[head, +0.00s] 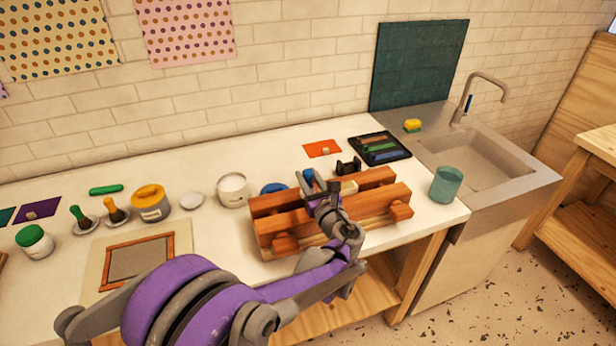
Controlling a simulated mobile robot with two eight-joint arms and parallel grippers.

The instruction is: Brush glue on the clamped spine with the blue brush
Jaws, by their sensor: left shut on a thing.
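A wooden clamp press (282,226) with two long reddish-brown jaws stands near the bench's front edge. A pale strip that looks like the clamped spine (349,187) shows between the jaws, partly hidden by my arm. My left gripper (320,187) is over the press, shut on what looks like the blue brush (309,175). Only a bit of blue shows beside the fingers; the bristles are hidden, so I cannot tell whether they touch the spine. A white pot (233,190), possibly glue, stands left of the press. My right gripper is not in view.
A blue dish (273,188) sits just behind the press. Green (82,219) and orange (116,211) brushes rest on dishes at the left, near a yellow tin (151,203). A teal cup (445,184) stands right of the press, before the sink (470,160).

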